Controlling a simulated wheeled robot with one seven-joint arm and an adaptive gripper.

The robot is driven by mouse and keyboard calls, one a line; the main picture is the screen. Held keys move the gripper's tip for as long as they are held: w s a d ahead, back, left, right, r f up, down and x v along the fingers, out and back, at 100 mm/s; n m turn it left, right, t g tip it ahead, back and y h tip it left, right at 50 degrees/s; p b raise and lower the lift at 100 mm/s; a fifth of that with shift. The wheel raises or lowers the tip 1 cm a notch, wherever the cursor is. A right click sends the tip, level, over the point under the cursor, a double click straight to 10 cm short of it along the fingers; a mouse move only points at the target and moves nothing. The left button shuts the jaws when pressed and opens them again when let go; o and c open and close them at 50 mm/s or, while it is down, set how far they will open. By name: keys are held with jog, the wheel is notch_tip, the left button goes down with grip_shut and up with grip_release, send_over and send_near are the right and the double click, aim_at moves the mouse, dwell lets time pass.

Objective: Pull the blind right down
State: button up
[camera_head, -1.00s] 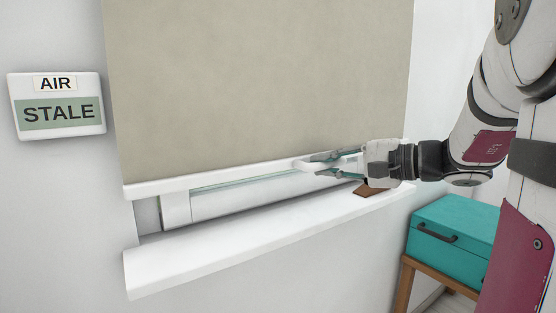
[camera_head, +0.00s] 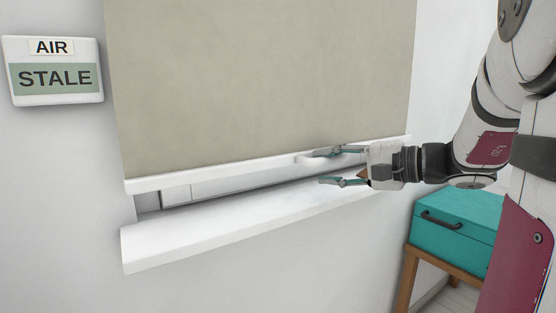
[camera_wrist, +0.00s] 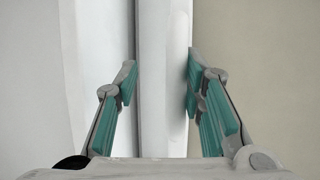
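The beige blind (camera_head: 260,80) hangs over the window, with a white bottom bar (camera_head: 200,177) a little above the white sill (camera_head: 200,233). A narrow strip of window shows under the bar. A white pull handle (camera_head: 307,159) sticks out from the bar towards its right part. My gripper (camera_head: 320,167) is open at the handle, one finger above at its level and the other below it. In the wrist view, the open fingers of my gripper (camera_wrist: 158,80) stand either side of the white bar or handle (camera_wrist: 165,70). The right finger is close against its edge; contact is unclear.
A wall sign (camera_head: 54,70) at the left reads AIR STALE. A teal box (camera_head: 455,228) stands on a wooden stand (camera_head: 437,262) at the lower right. A small brown object (camera_head: 362,174) on the sill is mostly hidden behind my gripper.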

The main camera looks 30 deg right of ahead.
jog(key=shift+r, duration=0.1)
dwell(0.4)
jog(key=shift+s+r, duration=0.1)
jog(key=v, duration=1.1)
jog(key=shift+s, duration=0.35)
jog(key=shift+d, duration=0.15)
